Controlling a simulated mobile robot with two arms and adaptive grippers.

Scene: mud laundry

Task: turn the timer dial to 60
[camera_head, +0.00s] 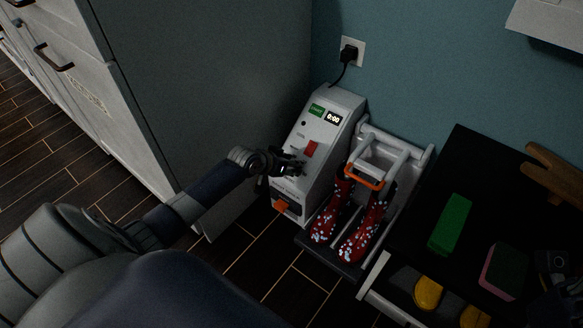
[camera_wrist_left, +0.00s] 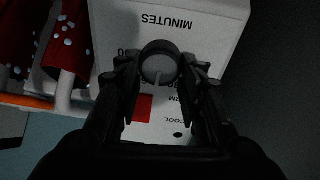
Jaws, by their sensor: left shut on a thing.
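The timer dial (camera_wrist_left: 158,68) is a round grey knob with a pale pointer line, on the white front panel under the word MINUTES in the left wrist view. My left gripper (camera_wrist_left: 160,75) is shut on the dial, one finger on each side of it. In the head view my left gripper (camera_head: 290,165) is at the front of the white dryer unit (camera_head: 325,130) and hides the dial. The display (camera_head: 333,118) reads 0:00. Most of the numbers around the dial are covered by the fingers.
A red switch (camera_head: 311,149) is on the panel above my gripper. Red spotted boots (camera_head: 362,230) stand on the rack to the right, by an orange bar (camera_head: 363,178). A grey cabinet (camera_head: 200,90) stands close on the left. A black bench (camera_head: 470,170) holds a green block and a sponge.

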